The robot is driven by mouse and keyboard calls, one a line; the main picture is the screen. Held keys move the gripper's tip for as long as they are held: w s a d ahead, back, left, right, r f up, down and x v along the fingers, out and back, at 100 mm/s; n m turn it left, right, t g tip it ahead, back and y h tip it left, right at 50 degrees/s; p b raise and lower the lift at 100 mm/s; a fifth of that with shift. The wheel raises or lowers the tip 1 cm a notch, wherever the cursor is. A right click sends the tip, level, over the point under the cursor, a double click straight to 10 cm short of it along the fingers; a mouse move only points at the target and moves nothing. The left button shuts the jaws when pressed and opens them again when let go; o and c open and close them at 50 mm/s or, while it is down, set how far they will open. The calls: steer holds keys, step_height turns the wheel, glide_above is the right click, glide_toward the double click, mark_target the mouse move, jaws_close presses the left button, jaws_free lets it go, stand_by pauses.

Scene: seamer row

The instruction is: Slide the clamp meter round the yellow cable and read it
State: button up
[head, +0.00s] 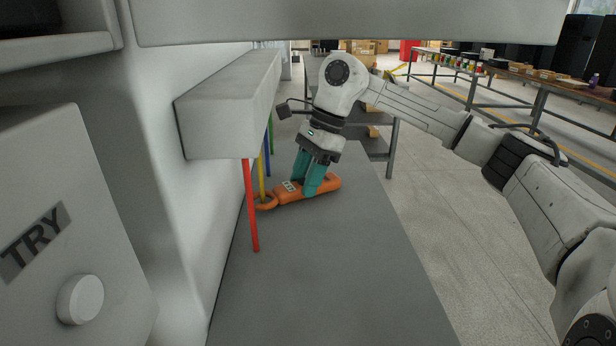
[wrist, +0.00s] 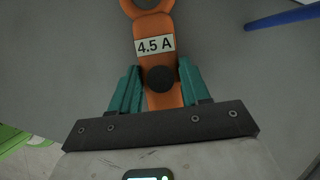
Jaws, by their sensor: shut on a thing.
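The orange clamp meter (head: 325,186) is held by my gripper (head: 306,188), its teal fingers shut on the body. Its ring (head: 266,203) points left toward the hanging cables. The yellow cable (head: 262,178) comes down to the ring and appears to pass inside it; its lower part is hidden there. In the wrist view, the meter (wrist: 154,28) lies between the fingers (wrist: 160,92), and its display (wrist: 155,45) reads 4.5 A. The ring is cut off by the top edge there, and the yellow cable does not show.
The red cable (head: 251,210) hangs in front of the yellow one, close to the ring. The blue cable (head: 267,158) and green cable (head: 271,135) hang behind, below a grey box (head: 215,125). The grey surface (head: 330,280) is clear in front.

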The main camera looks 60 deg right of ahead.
steer(key=o, duration=1.4)
steer(key=shift+r, duration=0.15)
steer(key=p+v, duration=0.2)
steer(key=v, duration=0.8)
steer(key=shift+d+r, duration=0.1)
steer(key=shift+r, duration=0.15)
